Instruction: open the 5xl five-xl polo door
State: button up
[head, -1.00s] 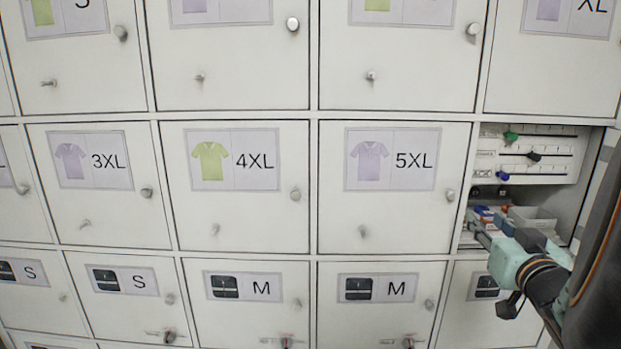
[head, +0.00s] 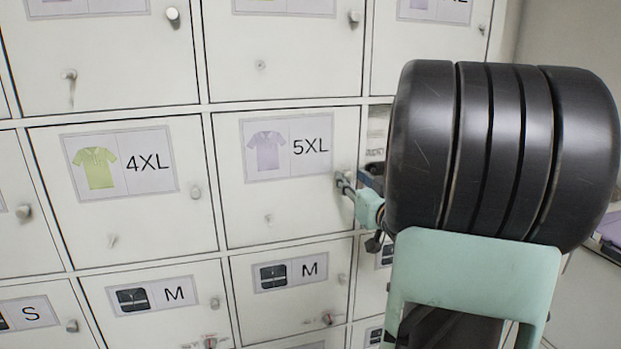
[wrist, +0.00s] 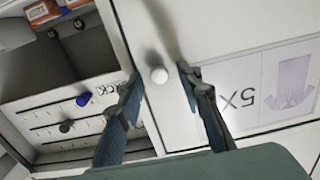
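The 5XL polo door (head: 285,215) is a white locker door with a label of a lilac polo and "5XL". It is shut and flush with its neighbours. In the wrist view the door (wrist: 235,30) carries the label upside down. Its round pale knob (wrist: 158,76) sits near the door edge, between my two fingers. My gripper (wrist: 159,76) is open, one finger on each side of the knob, with a visible gap to both. In the head view my gripper (head: 345,186) is at the door's right edge and covers most of the knob.
An open compartment (wrist: 55,65) with a slider panel and small boxes lies beside the 5XL door. In the head view my dark arm hides most of it. The shut 4XL door (head: 130,215) is to the left, with shut M doors (head: 295,300) below.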

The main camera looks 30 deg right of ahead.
jog(key=shift+w, duration=0.4)
jog(key=shift+c, duration=0.5)
grip_shut()
